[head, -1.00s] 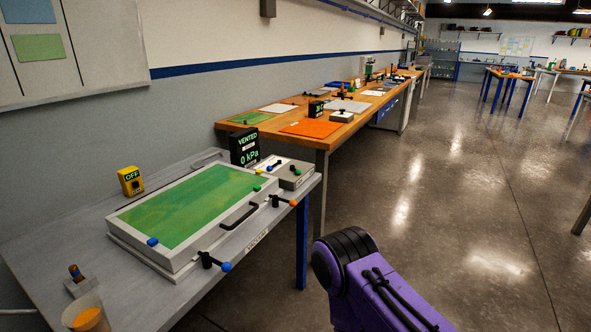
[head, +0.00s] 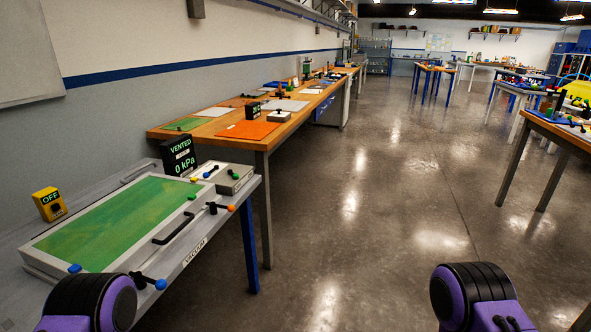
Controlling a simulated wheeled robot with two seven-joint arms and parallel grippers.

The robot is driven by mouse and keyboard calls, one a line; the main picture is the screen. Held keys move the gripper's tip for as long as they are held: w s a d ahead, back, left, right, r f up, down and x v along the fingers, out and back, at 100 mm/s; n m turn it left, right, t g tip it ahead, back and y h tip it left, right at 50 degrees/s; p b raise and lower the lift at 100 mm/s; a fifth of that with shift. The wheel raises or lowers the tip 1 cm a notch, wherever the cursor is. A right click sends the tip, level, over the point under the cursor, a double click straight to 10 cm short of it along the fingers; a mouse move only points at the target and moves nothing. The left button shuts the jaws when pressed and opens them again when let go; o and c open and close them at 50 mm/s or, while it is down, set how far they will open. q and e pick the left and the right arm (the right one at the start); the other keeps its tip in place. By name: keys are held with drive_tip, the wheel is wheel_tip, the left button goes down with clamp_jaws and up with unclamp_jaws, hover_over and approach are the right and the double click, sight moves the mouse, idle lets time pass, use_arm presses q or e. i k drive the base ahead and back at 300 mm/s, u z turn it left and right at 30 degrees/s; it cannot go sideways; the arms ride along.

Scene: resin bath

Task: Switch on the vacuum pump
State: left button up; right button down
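A small yellow box (head: 49,204) with a green "OFF" display and a dark knob stands on the grey bench at the left, behind the tray. A black display (head: 180,156) reads "VENTED" and "0 kPa" at the tray's far end. The grey-framed tray (head: 38,259) with a green surface has a black handle (head: 178,228) and levers with blue, orange and green knobs. Purple and black parts of my two arms show at the bottom edge. Neither gripper is in view.
The grey bench (head: 205,255) carries the tray and a grey box with levers (head: 232,178) at its far end. A wooden bench (head: 170,133) with mats and small devices continues along the wall. The floor (head: 350,220) to the right is clear. Other tables stand at the far right.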

sight(235, 176)
drive_tip(key=z, duration=0.85)
drive_tip(key=i, duration=1.9)
drive_tip(key=u, duration=3)
